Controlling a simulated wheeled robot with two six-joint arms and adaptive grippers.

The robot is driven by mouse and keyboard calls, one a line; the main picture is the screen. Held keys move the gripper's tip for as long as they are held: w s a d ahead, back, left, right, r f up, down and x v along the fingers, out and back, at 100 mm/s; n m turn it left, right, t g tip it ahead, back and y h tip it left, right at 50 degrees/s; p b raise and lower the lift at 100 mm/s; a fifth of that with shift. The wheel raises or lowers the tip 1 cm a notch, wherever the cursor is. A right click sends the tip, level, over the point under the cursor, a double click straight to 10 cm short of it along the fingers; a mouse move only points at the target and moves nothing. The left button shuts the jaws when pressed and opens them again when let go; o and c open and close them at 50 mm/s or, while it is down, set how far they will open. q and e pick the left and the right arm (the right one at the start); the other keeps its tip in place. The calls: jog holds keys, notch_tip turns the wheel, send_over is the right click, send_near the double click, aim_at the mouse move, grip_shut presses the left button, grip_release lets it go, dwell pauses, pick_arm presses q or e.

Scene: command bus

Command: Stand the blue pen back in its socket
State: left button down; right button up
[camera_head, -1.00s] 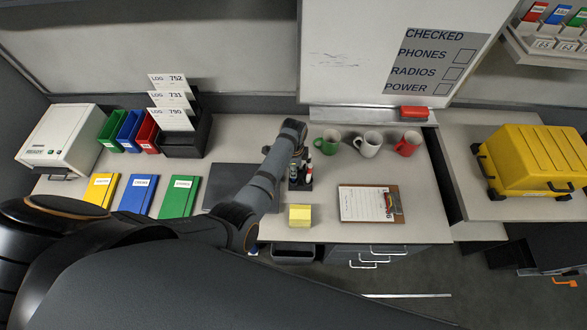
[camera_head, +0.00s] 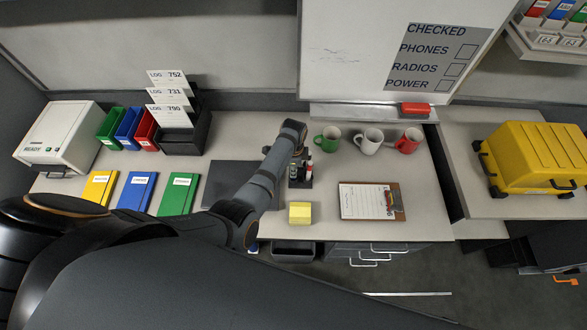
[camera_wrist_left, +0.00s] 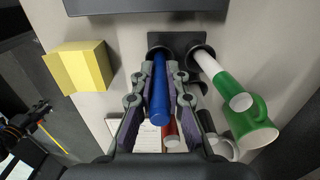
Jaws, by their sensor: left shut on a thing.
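The blue pen (camera_wrist_left: 160,95) is between the closed fingers of my left gripper (camera_wrist_left: 159,75) in the left wrist view. Its far end meets a round opening of the dark pen holder (camera_wrist_left: 180,38); I cannot tell how deep it sits. A green-and-white pen (camera_wrist_left: 218,78) leans out of the opening to the right. A red pen (camera_wrist_left: 171,131) shows partly behind my fingers. In the head view my left gripper (camera_head: 297,160) is over the pen holder (camera_head: 301,183), and the blue pen is not clear there. My right gripper is out of view.
Yellow notes (camera_head: 300,212) lie in front of the holder, a clipboard (camera_head: 362,202) to the right. A dark mat (camera_head: 228,185) lies to the left.

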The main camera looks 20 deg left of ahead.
pick_arm(q)
jog(key=c, duration=1.3)
grip_release()
notch_tip(320, 180, up, 12)
jog(key=shift+r, duration=0.1)
